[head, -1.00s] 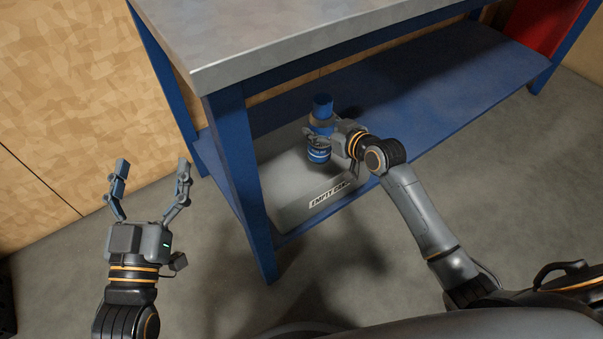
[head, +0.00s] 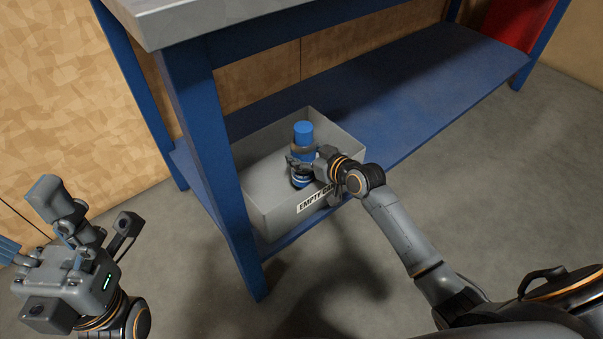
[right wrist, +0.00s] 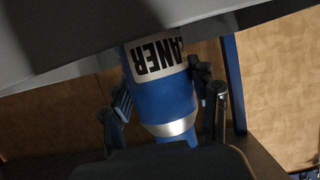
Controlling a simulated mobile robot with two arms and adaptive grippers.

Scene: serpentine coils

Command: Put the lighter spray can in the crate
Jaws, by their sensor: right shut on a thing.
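A blue spray can (head: 303,132) is gripped in my right gripper (head: 302,162), roughly upright in the head view. It is over or partly inside the grey crate (head: 268,208); how far down its base is, I cannot tell. In the right wrist view the can (right wrist: 165,98) shows a white label with upside-down lettering ending in "ANER" and a silver band, with a finger on each side. The crate has a label reading "EMPTY CANS", partly covered by my right arm. My left gripper (head: 25,218) is open and empty at the left, away from the bench.
The crate stands on the blue lower shelf (head: 400,100) of a workbench, close behind a blue leg (head: 212,165). The grey bench top (head: 200,12) overhangs it. The shelf right of the crate is clear. A red object (head: 518,32) stands at the far right.

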